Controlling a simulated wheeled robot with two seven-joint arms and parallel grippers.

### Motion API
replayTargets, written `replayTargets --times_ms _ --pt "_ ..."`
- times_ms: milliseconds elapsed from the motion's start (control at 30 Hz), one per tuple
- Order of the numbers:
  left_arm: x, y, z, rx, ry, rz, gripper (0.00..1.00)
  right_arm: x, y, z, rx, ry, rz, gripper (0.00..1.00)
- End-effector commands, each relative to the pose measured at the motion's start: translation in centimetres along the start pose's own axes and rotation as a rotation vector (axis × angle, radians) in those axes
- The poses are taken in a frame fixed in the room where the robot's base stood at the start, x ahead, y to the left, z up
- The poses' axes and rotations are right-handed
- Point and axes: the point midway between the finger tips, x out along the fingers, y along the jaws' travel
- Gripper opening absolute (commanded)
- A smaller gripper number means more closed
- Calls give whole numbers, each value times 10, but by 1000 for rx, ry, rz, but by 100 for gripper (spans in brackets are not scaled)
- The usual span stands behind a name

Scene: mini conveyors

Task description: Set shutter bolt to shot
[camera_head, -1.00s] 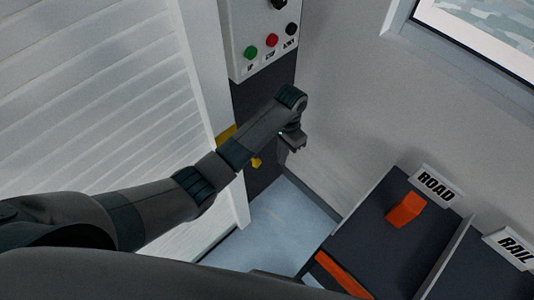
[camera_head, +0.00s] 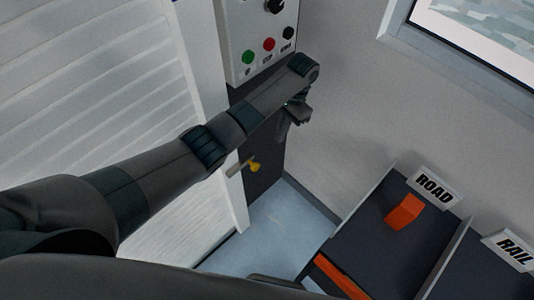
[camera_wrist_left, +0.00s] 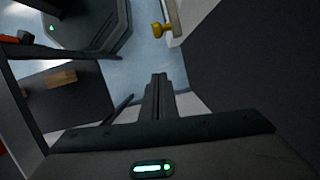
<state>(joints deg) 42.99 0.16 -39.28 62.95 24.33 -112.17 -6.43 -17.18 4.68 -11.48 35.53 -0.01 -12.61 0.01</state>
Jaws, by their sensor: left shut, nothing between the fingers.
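The shutter bolt is a grey bar (camera_head: 238,168) with a yellow knob (camera_head: 255,167), low on the dark post beside the white slatted shutter (camera_head: 110,90). In the left wrist view the yellow knob (camera_wrist_left: 160,30) and part of the bar (camera_wrist_left: 173,14) show at the top, beyond my fingertips. My left gripper (camera_head: 281,136) is above and right of the knob in the head view, apart from it. Its fingers (camera_wrist_left: 158,78) are shut with nothing between them. My forearm covers part of the post above the bolt. My right gripper is not in view.
A control box (camera_head: 262,42) with green, red and black buttons is above my left wrist. Dark bins with ROAD (camera_head: 437,188) and RAIL (camera_head: 513,248) signs stand at the right, with an orange block (camera_head: 404,212) in the ROAD bin. Blue floor (camera_head: 285,228) lies clear below the bolt.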

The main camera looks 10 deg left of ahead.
Motion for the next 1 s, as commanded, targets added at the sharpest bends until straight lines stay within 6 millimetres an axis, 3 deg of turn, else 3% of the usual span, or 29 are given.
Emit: replayTargets --times_ms 333,867,1000 --pt "22 0 1 -1 -2 0 0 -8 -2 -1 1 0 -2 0" --pt "100 1 1 0 -4 1 0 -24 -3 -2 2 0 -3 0" --pt "98 0 14 0 0 -1 0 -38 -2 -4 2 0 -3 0"
